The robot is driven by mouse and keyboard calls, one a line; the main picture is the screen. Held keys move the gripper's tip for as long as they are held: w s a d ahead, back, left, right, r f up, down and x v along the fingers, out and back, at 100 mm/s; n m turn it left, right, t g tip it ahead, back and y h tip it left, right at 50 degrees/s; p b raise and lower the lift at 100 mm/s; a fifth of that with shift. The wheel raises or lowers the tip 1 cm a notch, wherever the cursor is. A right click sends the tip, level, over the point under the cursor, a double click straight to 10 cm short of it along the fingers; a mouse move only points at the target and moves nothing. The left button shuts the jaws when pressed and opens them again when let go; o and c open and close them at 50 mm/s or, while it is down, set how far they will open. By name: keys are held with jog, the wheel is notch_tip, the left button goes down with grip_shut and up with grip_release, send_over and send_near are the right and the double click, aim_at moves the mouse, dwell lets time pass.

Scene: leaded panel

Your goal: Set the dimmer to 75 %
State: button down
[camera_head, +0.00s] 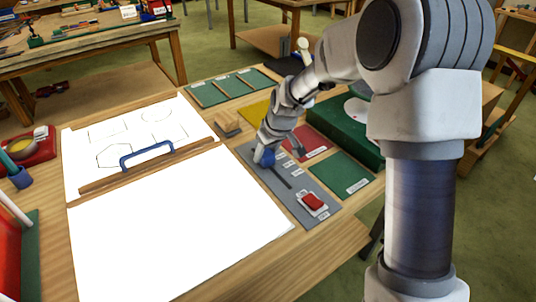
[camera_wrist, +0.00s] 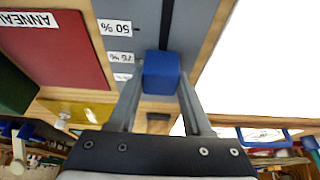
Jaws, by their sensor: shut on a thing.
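The dimmer is a grey panel (camera_head: 300,188) on the wooden bench, with a dark straight slot and a blue slider knob (camera_wrist: 161,70). My gripper (camera_head: 265,158) is at the far end of the slot, shut on the blue knob. In the wrist view, the fingers of my gripper (camera_wrist: 160,82) stand on both sides of the knob. The 50 % label (camera_wrist: 115,27) and the 75 % label (camera_wrist: 120,57) show upside down, with a third, unreadable label (camera_wrist: 122,76) beyond. The knob is beside the 75 % and third labels; its exact mark is hard to tell.
A red rocker switch (camera_head: 313,202) sits at the panel's near end. White sheets (camera_head: 170,235) with a blue-handled wooden bar (camera_head: 150,160) lie to the left. Red (camera_head: 308,141) and green (camera_head: 340,172) plates and a dark green box (camera_head: 345,125) lie to the right.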

jog(key=shift+c, duration=1.6)
grip_release()
jog(key=p+v, duration=0.1)
jog(key=v, duration=1.6)
jog(key=shift+s+d+r+p, duration=0.15)
jog(key=shift+s+r+p, duration=0.05)
jog(key=shift+p, duration=0.15)
jog(key=s+d+r+m, duration=0.2)
jog(key=s+d, duration=0.1)
jog(key=s, duration=0.5)
jog(key=s+d+r+m+t+h+p, duration=0.1)
jog(key=s+d, duration=0.3)
jog(key=s, duration=0.4)
jog(key=s+d+r+m+t+h+p, duration=0.1)
jog(key=s+d+r+m, duration=0.2)
jog(key=s, duration=0.5)
jog(key=shift+s+d+m, duration=0.2)
jog(key=shift+s+m, duration=0.05)
jog(key=shift+m, duration=0.15)
